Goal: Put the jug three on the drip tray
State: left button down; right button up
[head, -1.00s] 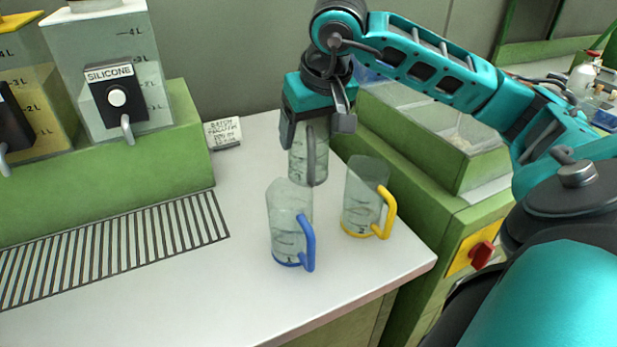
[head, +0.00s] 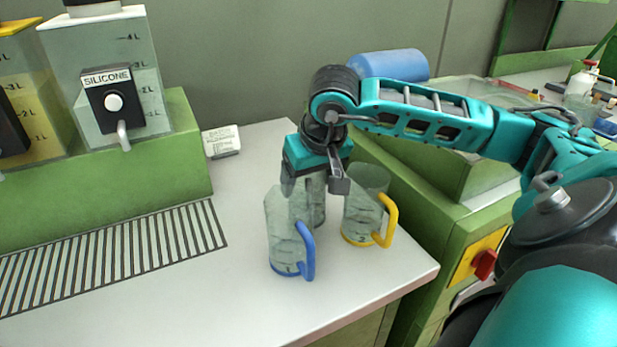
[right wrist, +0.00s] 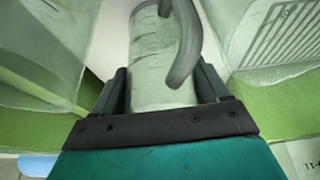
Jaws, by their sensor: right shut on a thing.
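My right gripper (head: 316,182) is shut on a clear jug with a grey handle (head: 319,208), jug three by elimination, as the others read 1 and 2. In the right wrist view this jug (right wrist: 158,60) sits between the fingers. It is upright, partly hidden behind the blue-handled jug (head: 285,235); whether its base touches the counter I cannot tell. The yellow-handled jug (head: 360,215) stands just to its right. The slatted drip tray (head: 112,256) lies at the left, below the dispensers, with no jug on it. My left gripper is not in view.
A silicone dispenser (head: 135,75) and a yellow-filled one (head: 30,105) stand on a green block (head: 150,165) behind the drip tray. A small label card (head: 221,141) stands at the back. The white counter (head: 190,290) is clear at front left.

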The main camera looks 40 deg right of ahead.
jog(key=o, duration=1.1)
